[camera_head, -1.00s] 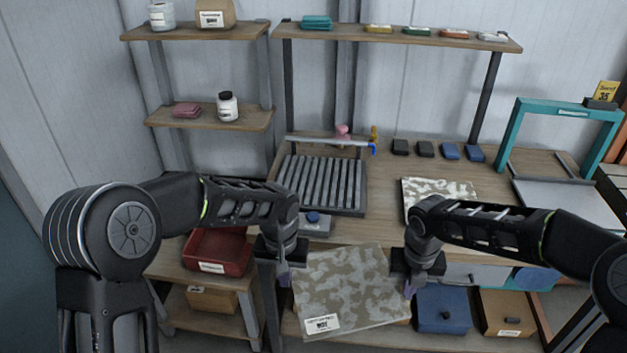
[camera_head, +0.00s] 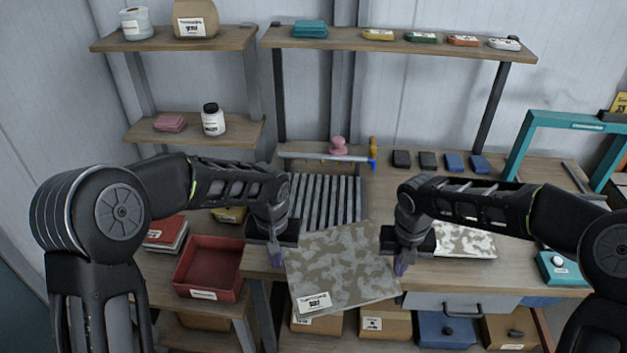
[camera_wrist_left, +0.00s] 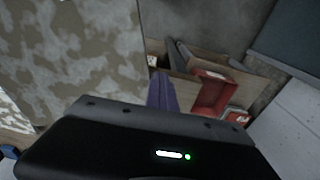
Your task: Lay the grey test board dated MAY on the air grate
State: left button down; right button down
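The grey-brown mottled test board (camera_head: 340,270) hangs between my two grippers, tilted, with a white label at its near left corner. The label's print is too small to read surely. My left gripper (camera_head: 275,256) is shut on its left edge, and my right gripper (camera_head: 400,264) on its right edge. In the left wrist view the board (camera_wrist_left: 75,60) fills the upper left beside the purple finger (camera_wrist_left: 161,92). The slatted air grate (camera_head: 325,198) lies on the bench just behind the board, which hides its near part.
A second mottled board (camera_head: 468,241) lies on the bench, partly behind my right gripper. A blue-tipped bar (camera_head: 335,158) crosses behind the grate. A red tray (camera_head: 212,268) stands at left; a teal frame (camera_head: 570,122) stands at right. Small dark and blue blocks (camera_head: 428,160) line the back.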

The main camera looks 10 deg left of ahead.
aim_at(317, 200)
jog(key=i+j, duration=0.2)
jog(key=i, duration=0.3)
jog(key=i+j, duration=0.15)
jog(key=i, duration=0.3)
